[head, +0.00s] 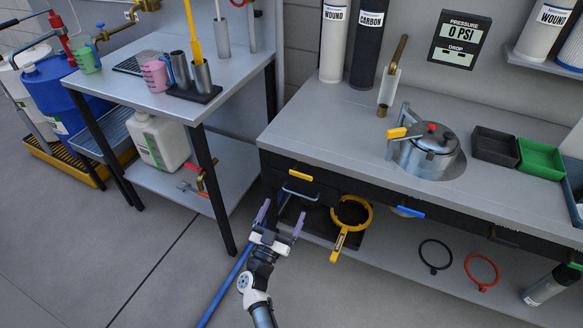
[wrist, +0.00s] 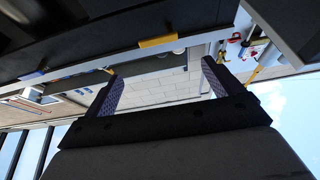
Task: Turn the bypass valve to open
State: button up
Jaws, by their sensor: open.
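No valve carries a readable bypass label.
The right bench (head: 300,125) holds a steel pressure pot (head: 428,160) and black and green bins. A bench leg (head: 215,190) stands by the red-handled valve.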

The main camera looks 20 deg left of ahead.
aim_at(300, 175)
jog(key=p+x, duration=0.2)
jog(key=x, duration=1.1)
jog(key=shift+w+d, duration=0.1)
jog(key=shift+w, duration=0.25)
jog(key=shift+c, duration=0.4)
jog(key=c, duration=0.9)
